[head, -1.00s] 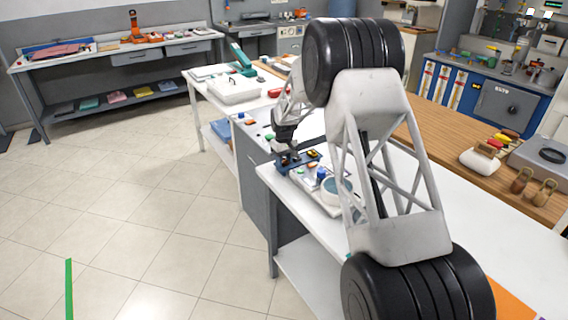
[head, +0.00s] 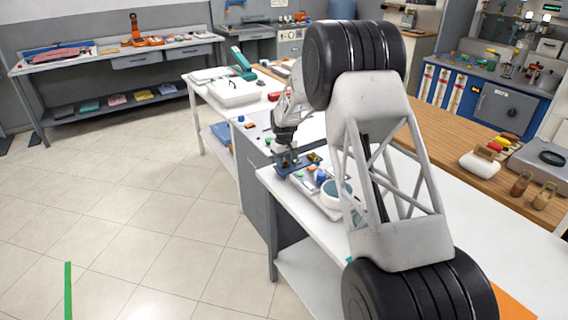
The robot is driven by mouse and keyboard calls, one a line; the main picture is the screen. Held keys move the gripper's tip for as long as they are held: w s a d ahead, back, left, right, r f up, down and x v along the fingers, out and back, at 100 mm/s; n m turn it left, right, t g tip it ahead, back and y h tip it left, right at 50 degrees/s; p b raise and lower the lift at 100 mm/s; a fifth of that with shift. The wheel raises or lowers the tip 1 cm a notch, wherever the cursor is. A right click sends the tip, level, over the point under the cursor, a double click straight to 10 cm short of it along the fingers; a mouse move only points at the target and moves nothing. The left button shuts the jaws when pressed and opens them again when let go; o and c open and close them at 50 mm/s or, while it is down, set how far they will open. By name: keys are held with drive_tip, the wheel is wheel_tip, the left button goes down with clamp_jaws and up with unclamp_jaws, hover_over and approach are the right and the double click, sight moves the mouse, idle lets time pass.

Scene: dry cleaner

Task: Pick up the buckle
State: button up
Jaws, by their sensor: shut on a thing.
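My gripper (head: 287,161) points down at the dark blue tray (head: 296,169) on the near white table. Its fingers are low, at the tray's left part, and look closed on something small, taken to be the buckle. The buckle is too small and too hidden by the fingers to make out its shape or colour. A small yellowish piece (head: 314,157) lies at the tray's right end, apart from the fingers.
A white bowl (head: 333,197) and several small coloured pieces stand just in front of the blue tray. My arm hides much of the table to the right. A wooden counter (head: 437,142) runs behind.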

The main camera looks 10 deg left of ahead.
wheel_tip(320, 180, up, 2)
drive_tip(key=shift+r, duration=0.1)
drive_tip(key=shift+s+d+r, duration=0.1)
drive_tip(key=shift+s+r, duration=0.05)
drive_tip(key=shift+r, duration=0.15)
drive_tip(key=s+d, duration=0.3)
drive_tip(key=s, duration=0.4)
drive_tip(key=s+d+r, duration=0.1)
drive_tip(key=s+d, duration=0.2)
drive_tip(key=s, duration=0.4)
drive_tip(key=shift+s+r, duration=0.15)
drive_tip(key=shift+s, duration=0.05)
drive_tip(key=shift+d, duration=0.15)
drive_tip(key=d+r, duration=0.2)
drive_tip(key=d, duration=0.6)
drive_tip(key=d+r, duration=0.2)
drive_tip(key=d, duration=0.6)
drive_tip(key=shift+s+r, duration=0.15)
drive_tip(key=shift+r, duration=0.15)
drive_tip(key=shift+f, duration=0.2)
drive_tip(key=shift+f, duration=3.8)
